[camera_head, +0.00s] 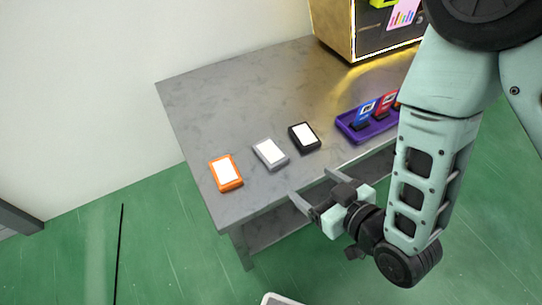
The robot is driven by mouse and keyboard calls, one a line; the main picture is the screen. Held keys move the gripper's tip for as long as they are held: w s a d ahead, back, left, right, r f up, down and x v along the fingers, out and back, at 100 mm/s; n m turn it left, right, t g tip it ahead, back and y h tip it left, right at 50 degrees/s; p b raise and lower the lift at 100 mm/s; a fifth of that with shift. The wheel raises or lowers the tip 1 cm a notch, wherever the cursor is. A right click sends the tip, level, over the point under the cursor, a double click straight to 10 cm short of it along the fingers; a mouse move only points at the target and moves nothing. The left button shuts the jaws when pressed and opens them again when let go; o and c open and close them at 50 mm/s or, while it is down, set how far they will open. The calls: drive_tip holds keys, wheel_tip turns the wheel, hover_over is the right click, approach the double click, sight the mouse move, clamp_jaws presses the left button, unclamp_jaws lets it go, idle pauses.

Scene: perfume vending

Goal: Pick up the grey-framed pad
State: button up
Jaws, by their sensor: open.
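The grey-framed pad (270,153) has a white face and lies flat on the grey table, near its front edge. It sits between an orange-framed pad (226,173) on its left and a black-framed pad (304,137) on its right, with gaps between them. My gripper (310,182) is open and empty. It is at the table's front edge, below and to the right of the grey-framed pad in the picture, apart from it. Its fingers point toward the table.
The grey table (215,105) is bare behind the pads. A purple tray (374,132) holding blue and red cards stands right of the black-framed pad, partly behind my arm. A lit vending box (350,32) stands at the back right. The floor is green.

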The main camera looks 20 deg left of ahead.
drive_tip(key=shift+w+a+f+b, duration=0.5)
drive_tip(key=shift+a+f+b, duration=0.25)
drive_tip(key=shift+b, duration=1.55)
drive_tip(key=b, duration=0.1)
approach(272, 153)
drive_tip(key=x, duration=0.3)
drive_tip(key=shift+a+f, duration=0.1)
drive_tip(key=shift+a, duration=0.15)
drive_tip(key=shift+b+x, duration=0.45)
drive_tip(key=shift+x, duration=2.5)
drive_tip(key=shift+w+d, duration=0.1)
drive_tip(key=shift+w, duration=0.05)
drive_tip(key=c, duration=1.1)
